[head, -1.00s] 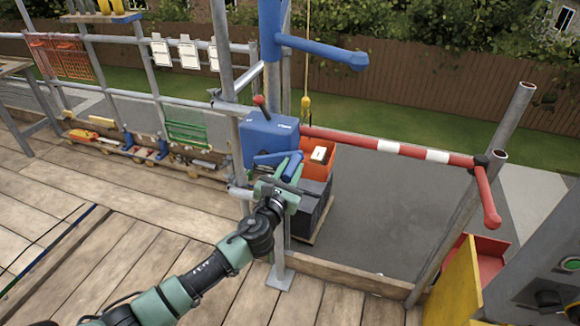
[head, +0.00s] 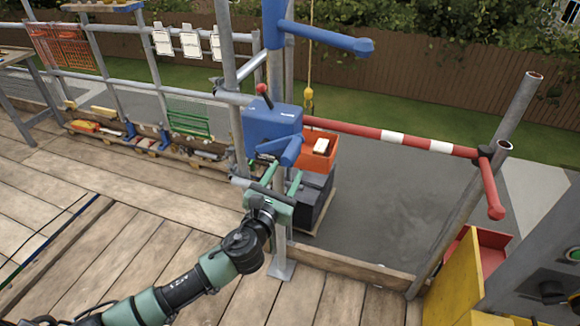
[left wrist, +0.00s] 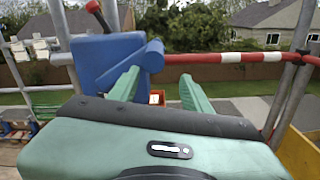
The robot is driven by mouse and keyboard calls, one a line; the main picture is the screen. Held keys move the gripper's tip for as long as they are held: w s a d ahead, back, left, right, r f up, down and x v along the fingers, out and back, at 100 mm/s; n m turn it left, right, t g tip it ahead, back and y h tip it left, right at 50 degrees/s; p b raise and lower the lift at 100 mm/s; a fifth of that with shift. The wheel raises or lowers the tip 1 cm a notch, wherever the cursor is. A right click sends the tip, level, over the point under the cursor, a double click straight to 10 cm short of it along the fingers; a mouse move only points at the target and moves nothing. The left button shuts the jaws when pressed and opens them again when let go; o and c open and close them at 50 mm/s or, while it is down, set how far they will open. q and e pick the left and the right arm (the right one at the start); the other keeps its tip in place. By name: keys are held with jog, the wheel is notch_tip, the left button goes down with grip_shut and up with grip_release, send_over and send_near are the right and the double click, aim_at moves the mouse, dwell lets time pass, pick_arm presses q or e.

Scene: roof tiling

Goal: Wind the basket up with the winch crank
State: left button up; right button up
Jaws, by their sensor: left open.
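The blue winch (head: 272,128) is fixed to the scaffold post and has a red-knobbed lever (head: 264,92). Its blue crank handle (head: 291,152) sticks out at the front; it also shows in the left wrist view (left wrist: 151,56). My left gripper (head: 283,174) is open and empty, just below and in front of the handle, with its fingers pointing toward it. In the wrist view the handle lies beyond the left finger. The orange basket (head: 322,160), with a pale item (head: 321,146) in it, is behind the winch, beyond the deck edge. My right gripper is not seen.
A yellow hook (head: 309,94) hangs on a rope above the basket. Dark blocks (head: 312,198) stand below the basket. A red-and-white barrier (head: 400,138) spans the gap right of the winch. A blue arm (head: 330,38) projects above. The deck at left is clear.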

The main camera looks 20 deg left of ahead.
pick_arm(q)
jog(key=shift+s, duration=0.45)
jog(key=s+a+f+n+g, duration=0.15)
jog(key=f+n, duration=0.25)
jog(key=f, duration=0.5)
jog(key=s+a+f+n+g+y+b, duration=0.1)
jog(key=a+f+n+g, duration=0.15)
jog(key=f, duration=0.55)
jog(key=s+a+f+n+g, duration=0.15)
jog(key=f+n, duration=0.25)
jog(key=f, duration=0.5)
jog(key=s+a+f+n+g, duration=0.1)
jog(key=s+f+n+g, duration=0.1)
jog(key=s+f+n, duration=0.35)
jog(key=s+a+f+n+g, duration=0.1)
jog(key=s+f+n+g, duration=0.15)
jog(key=s+f, duration=0.55)
jog(key=s+d+f+n+g, duration=0.1)
jog(key=s+f+n+g, duration=0.1)
jog(key=s+f+n, duration=0.4)
jog(key=s+d+f+n+g+b, duration=0.1)
jog(key=s+f+n, duration=0.5)
jog(key=s, duration=1.1)
jog(key=s+d+f+n+g+b, duration=0.1)
jog(key=s+f+n+g, duration=0.3)
jog(key=s+f, duration=0.5)
jog(key=s+n, duration=0.2)
jog(key=shift+s+d+f, duration=0.2)
jog(key=shift+s+f, duration=0.2)
